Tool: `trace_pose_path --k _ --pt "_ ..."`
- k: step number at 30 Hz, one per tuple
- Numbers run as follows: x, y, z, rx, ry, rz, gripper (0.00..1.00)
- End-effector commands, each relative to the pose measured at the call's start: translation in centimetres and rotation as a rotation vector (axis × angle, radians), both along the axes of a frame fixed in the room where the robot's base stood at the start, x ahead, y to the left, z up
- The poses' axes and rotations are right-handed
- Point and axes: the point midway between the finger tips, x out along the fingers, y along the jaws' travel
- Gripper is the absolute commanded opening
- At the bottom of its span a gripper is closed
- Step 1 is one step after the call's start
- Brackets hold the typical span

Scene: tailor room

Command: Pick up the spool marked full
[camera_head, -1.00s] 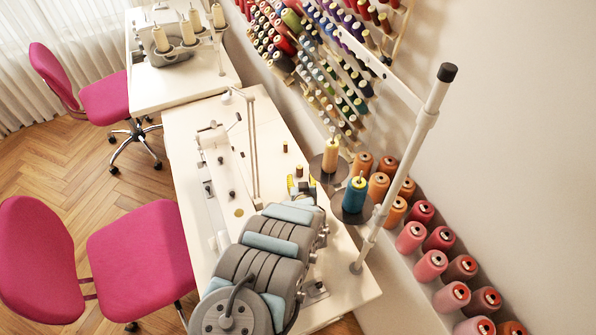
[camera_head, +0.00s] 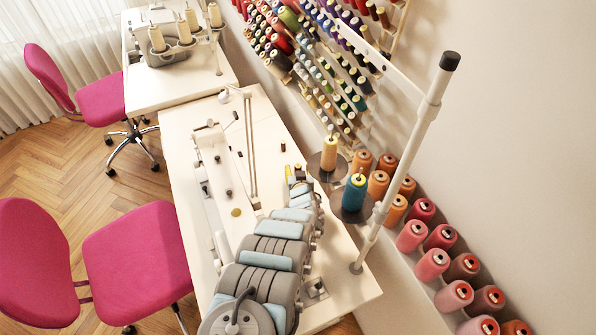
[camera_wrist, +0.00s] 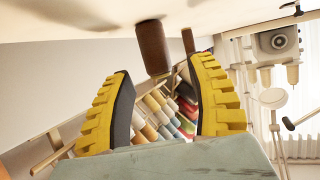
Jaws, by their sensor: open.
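Two small brown spools stand on the white sewing table (camera_head: 190,150). In the wrist view, which shows the table upside down, the thicker spool (camera_wrist: 153,46) appears nearer, ahead of the gap between my fingers. The thinner or farther spool (camera_wrist: 188,40) is to its right, near the right fingertip. I cannot read a mark on either. In the head view one spool (camera_head: 283,146) stands beyond my gripper (camera_head: 294,176); the other (camera_head: 298,168) is close to the fingertips. My gripper (camera_wrist: 162,72) is open and empty, its yellow fingers apart.
A thin lamp arm (camera_head: 250,140) stands to the left. A wall rack of threads (camera_head: 320,70) is behind.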

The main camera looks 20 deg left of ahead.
Motion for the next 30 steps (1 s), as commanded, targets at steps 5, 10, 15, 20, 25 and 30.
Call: trace_pose_path --k 5,10,15,20,25,30 --pt "1.0 0.3 -0.8 -0.002 0.0 -0.001 0.57" --pt "1.6 0.7 -1.2 -0.002 0.004 0.0 0.57" --pt "2.0 0.9 -1.0 -0.001 0.002 -0.002 0.57" --pt "2.0 0.9 -1.0 0.0 0.002 -0.002 0.57" --pt "2.0 0.9 -1.0 0.0 0.003 -0.002 0.37" --pt "2.0 0.9 -1.0 0.0 0.003 -0.002 0.05"
